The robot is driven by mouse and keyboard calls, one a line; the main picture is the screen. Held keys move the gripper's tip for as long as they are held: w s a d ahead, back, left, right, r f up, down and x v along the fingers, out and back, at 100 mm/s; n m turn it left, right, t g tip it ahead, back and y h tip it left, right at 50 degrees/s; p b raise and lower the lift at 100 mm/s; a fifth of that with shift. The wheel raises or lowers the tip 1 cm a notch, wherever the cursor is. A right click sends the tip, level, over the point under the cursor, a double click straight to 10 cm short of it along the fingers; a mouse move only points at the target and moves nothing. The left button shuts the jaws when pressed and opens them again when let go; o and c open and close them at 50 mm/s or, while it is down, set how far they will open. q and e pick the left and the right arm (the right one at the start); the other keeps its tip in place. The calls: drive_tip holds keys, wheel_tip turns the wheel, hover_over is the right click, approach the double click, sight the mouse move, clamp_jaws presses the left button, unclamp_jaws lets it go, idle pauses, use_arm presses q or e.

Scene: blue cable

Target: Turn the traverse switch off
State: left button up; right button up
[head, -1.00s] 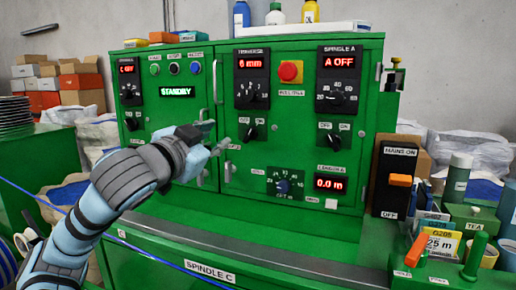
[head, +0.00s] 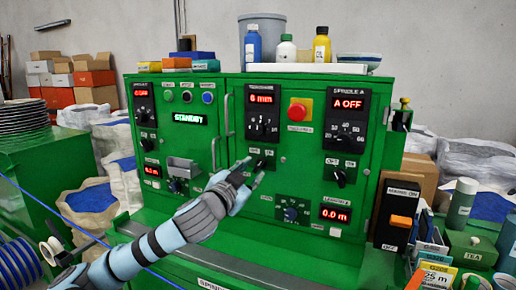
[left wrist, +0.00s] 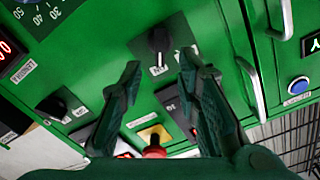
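The traverse switch (head: 262,163) is a small black knob on the green panel, below the lit traverse display (head: 262,98) reading "6 mm". My left gripper (head: 250,172) is at the panel front, just below and left of the switch, partly covering the area. In the left wrist view, which is upside down, the black switch knob (left wrist: 159,40) shows beyond and between the two fingertips, with white labels beside it. The left gripper (left wrist: 160,66) is open, its fingers apart, with nothing between them that I can see held. I cannot tell which label the knob points to. My right gripper is not in view.
A red stop button (head: 297,111) on a yellow plate is right of the traverse display. The Spindle A switch (head: 341,177) is further right. Metal handles (head: 214,153) stand out left of the switch. A blue cable (head: 60,214) crosses the lower left.

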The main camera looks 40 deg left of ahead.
sight(259, 164)
use_arm(q)
drive_tip(key=p+x, duration=0.1)
drive_tip(key=x, duration=0.4)
drive_tip(key=shift+w+a, duration=0.1)
drive_tip(key=shift+w, duration=0.2)
drive_tip(key=shift+c, duration=0.6)
drive_tip(key=shift+s, duration=0.15)
clamp_jaws()
